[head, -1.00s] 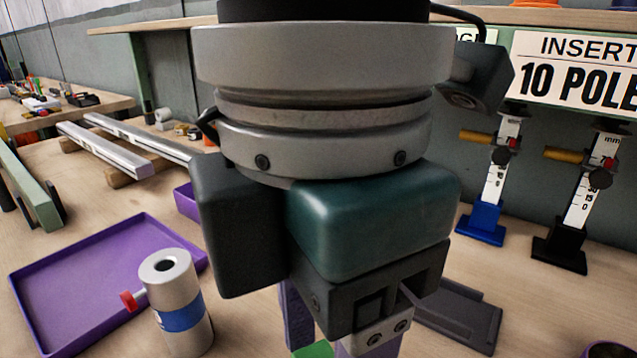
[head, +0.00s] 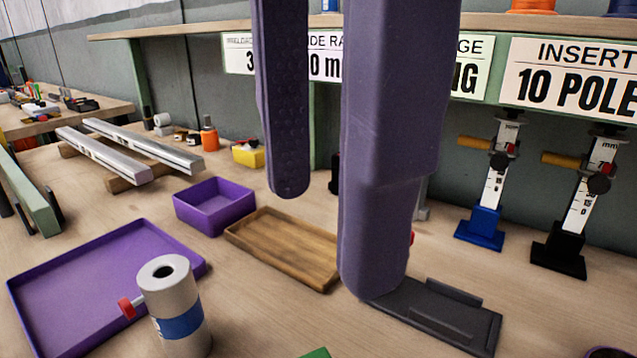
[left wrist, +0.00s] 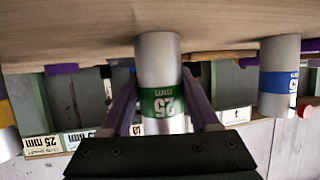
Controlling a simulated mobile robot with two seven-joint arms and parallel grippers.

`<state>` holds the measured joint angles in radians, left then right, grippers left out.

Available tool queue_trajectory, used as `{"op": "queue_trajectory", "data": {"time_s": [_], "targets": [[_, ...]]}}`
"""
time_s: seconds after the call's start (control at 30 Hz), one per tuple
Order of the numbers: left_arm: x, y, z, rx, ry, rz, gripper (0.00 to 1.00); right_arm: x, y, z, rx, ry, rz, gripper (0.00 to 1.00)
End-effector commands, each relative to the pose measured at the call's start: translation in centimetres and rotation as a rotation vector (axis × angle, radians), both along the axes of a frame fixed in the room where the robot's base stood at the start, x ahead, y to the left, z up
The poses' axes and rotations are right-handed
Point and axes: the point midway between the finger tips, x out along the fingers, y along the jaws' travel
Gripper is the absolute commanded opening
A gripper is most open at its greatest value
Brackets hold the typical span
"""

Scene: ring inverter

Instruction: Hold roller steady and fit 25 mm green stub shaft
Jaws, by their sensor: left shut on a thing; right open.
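In the left wrist view, a grey roller (left wrist: 158,58) with a green band marked 25 stands against the wooden surface at the top of the picture. My left gripper (left wrist: 160,85) is shut on this roller, one purple finger on each side. In the head view, my right gripper (head: 328,235) is open, with its two large purple fingers pointing down close to the camera and nothing seen between them. A sliver of something green (head: 316,353) shows at the bottom edge; I cannot tell what it is. I cannot make out a green stub shaft.
A blue-banded roller (head: 180,320) with a red-tipped pin stands by a purple tray (head: 60,262). Blue (head: 482,222) and black (head: 562,250) gauges stand at the right.

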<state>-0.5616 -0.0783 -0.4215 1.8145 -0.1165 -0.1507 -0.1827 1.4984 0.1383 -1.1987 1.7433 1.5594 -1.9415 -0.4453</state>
Motion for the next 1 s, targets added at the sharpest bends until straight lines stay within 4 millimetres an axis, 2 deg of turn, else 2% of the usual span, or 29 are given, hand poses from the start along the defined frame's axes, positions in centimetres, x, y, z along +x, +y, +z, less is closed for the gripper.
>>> {"op": "queue_trajectory", "data": {"time_s": [0.07,0.1,0.4,0.67,0.77,1.0], "targets": [[0.0,0.0,0.0,0.0,0.0,0.0,0.0,0.0,0.0,0.0,0.0,0.0,0.0,0.62],[0.0,0.0,0.0,0.0,0.0,0.0,0.63,0.0,0.0,0.0,0.0,0.0,0.0,0.62],[0.0,0.0,0.0,0.0,0.0,0.0,0.96,0.0,0.0,0.0,0.0,0.0,0.0,0.62],[-0.1,0.0,0.0,0.0,0.0,0.0,0.96,0.0,0.0,0.0,0.0,0.0,0.0,0.62],[-0.7,0.3,0.2,0.001,0.002,0.0,0.96,0.0,0.0,0.0,0.0,0.0,0.0,0.62],[-4.5,2.0,1.8,0.002,0.006,-0.001,0.96,0.0,0.0,0.0,0.0,0.0,0.0,0.62]]}}
